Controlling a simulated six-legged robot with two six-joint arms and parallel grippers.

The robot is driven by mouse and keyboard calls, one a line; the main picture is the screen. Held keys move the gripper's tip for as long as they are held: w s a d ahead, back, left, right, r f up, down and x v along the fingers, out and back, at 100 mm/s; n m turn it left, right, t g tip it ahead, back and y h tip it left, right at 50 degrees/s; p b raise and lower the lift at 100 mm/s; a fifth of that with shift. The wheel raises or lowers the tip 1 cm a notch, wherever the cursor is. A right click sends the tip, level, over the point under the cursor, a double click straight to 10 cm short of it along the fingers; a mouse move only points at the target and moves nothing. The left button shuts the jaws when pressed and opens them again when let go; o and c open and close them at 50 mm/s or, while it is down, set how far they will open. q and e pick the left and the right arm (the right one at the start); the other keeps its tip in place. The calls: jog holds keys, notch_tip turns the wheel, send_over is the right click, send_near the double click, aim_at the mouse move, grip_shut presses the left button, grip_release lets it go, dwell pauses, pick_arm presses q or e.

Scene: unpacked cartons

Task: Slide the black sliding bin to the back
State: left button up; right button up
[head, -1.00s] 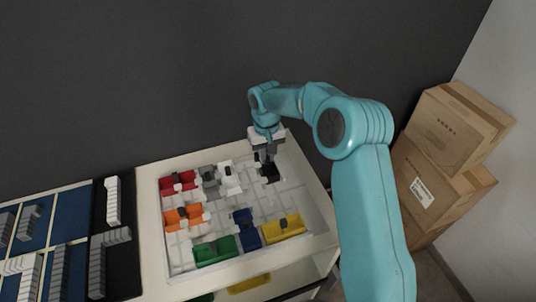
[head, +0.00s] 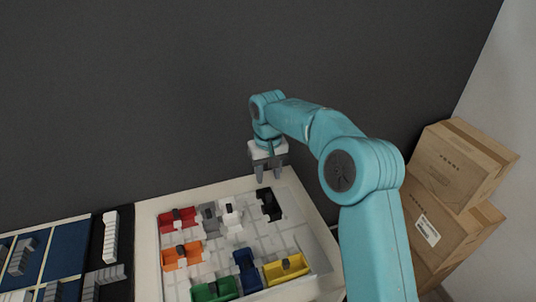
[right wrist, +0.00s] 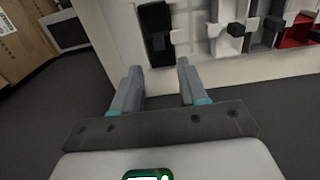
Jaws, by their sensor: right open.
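The black sliding bin (head: 268,204) sits in the white tray (head: 322,258) at its back right, close to the back rim. It also shows at the top of the right wrist view (right wrist: 155,30). My right gripper (head: 269,175) is open and empty, raised clear of the bin and towards the wall side. In the right wrist view its two fingers (right wrist: 158,82) are apart with nothing between them, and the bin lies beyond their tips. My left gripper is not in view.
Other bins share the tray: red (head: 178,218), grey (head: 209,218), white (head: 230,214), orange (head: 182,256), green (head: 213,290), blue (head: 247,270) and yellow (head: 286,268). A dark wall (head: 130,90) stands behind. Cartons (head: 460,160) are stacked at the right.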

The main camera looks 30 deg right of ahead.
notch_tip(320, 180, up, 9)
jog(key=shift+f, duration=0.15)
dwell(0.4)
